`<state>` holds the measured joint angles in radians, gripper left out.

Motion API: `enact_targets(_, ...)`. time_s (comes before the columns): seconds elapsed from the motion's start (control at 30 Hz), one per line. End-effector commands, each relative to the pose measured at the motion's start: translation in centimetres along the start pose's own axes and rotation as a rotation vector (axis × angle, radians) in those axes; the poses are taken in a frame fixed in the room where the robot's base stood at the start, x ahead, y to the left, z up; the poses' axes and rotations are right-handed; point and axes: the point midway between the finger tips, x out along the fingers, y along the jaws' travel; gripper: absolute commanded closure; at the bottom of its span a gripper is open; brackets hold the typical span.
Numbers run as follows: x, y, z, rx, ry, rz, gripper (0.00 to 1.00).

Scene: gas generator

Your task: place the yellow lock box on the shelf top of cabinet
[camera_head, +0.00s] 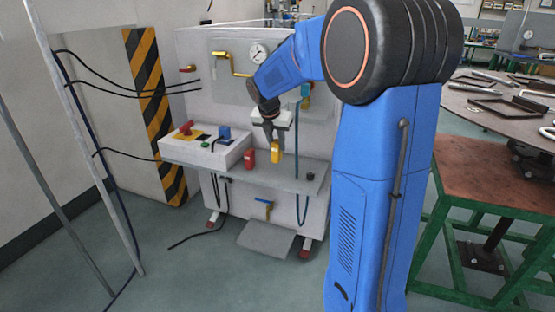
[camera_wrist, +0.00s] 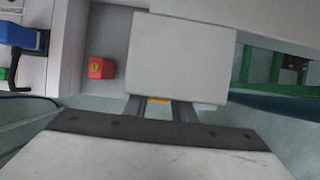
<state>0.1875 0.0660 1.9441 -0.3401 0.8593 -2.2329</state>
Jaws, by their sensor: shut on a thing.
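The yellow lock box (camera_head: 275,152) is held upright at the lower end of my gripper (camera_head: 278,136). In the wrist view only a small yellow strip of the lock box (camera_wrist: 157,100) shows between my gripper's fingers (camera_wrist: 160,108); the rest is hidden. My gripper is shut on it. The grey shelf top (camera_head: 290,182) of the white cabinet (camera_head: 230,200) lies below and around the box in the head view. I cannot tell whether the box's bottom touches the shelf.
A red lock box (camera_head: 249,158) stands left of the yellow one, also visible in the wrist view (camera_wrist: 101,68). A white control box (camera_head: 205,150) with switches is farther left. A small dark knob (camera_head: 310,176) sits at the shelf's right. Hoses and valves line the cabinet.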

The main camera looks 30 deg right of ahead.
Motion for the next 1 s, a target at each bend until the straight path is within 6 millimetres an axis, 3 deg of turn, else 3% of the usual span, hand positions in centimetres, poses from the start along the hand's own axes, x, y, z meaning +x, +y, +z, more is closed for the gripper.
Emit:
enact_targets(0.03,0.4,-0.1,0.6,0.001,0.001,-0.001,1.00)
enact_targets(0.2,2.3,0.0,-0.6,-0.001,0.001,-0.001,1.00)
enact_targets(0.47,3.7,0.0,-1.2,0.000,0.001,0.000,1.00)
enact_targets(0.7,6.5,-0.1,-2.1,0.000,0.002,-0.001,1.00)
enact_targets(1.0,6.8,0.0,-2.0,0.000,0.000,0.001,1.00)
